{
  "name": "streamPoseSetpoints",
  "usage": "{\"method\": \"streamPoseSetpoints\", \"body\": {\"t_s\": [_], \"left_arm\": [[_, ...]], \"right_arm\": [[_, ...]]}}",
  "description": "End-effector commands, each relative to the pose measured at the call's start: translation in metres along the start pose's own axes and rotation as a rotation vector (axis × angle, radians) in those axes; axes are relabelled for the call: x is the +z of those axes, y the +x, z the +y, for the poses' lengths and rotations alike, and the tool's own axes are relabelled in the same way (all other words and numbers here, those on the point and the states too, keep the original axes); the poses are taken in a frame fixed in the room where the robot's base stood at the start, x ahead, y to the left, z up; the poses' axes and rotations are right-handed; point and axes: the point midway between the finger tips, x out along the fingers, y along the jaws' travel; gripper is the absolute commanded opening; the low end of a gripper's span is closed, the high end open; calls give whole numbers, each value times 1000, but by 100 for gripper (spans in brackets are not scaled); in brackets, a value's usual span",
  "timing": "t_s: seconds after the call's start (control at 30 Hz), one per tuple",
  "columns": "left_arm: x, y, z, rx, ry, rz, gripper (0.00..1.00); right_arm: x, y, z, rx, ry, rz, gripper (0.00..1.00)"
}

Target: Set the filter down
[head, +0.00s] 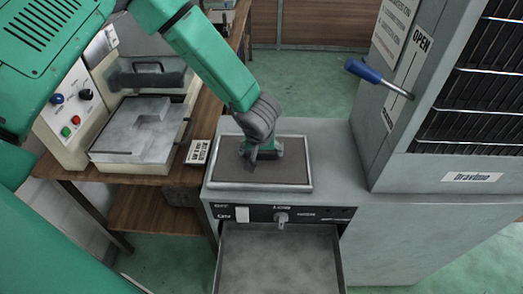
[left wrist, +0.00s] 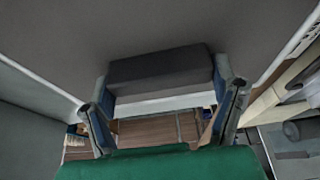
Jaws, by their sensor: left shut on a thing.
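The filter (head: 222,174) is a flat, dark, rectangular panel with a light rim, at the top of the grey cabinet in the head view. My left gripper (head: 262,157) comes down from above onto its middle and hides part of it. In the left wrist view the gripper (left wrist: 165,98) has its two fingers on either side of a dark block (left wrist: 160,70) standing on the panel, shut on it like a handle. The panel looks level; I cannot tell whether its underside touches the cabinet top. My right gripper is not in view.
The grey cabinet (head: 335,150) has an open drawer (head: 278,262) at its front. A tall unit with a blue-handled lever (head: 365,71) stands at the right.

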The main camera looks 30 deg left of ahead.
Motion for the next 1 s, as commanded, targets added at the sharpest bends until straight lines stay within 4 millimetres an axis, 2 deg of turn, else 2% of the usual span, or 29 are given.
{"method": "streamPoseSetpoints", "body": {"t_s": [0.13, 0.17, 0.2, 0.47, 0.57, 0.67, 1.0], "left_arm": [[0, 0, 0, 0, 0, 0, 43], [0, 0, 0, 0, 0, 0, 90], [0, 0, 0, 0, 0, 0, 100], [0, 0, 0, 0, 0, 0, 100], [-1, -6, 0, 1, 1, 1, 100], [-2, -21, 1, 2, 2, 3, 100], [-1, -92, 0, 2, 2, 3, 100]], "right_arm": [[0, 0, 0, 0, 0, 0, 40], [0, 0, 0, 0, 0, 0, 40], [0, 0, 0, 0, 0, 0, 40], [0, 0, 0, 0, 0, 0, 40], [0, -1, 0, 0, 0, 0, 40], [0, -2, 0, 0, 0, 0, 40], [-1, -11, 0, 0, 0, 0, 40]]}}
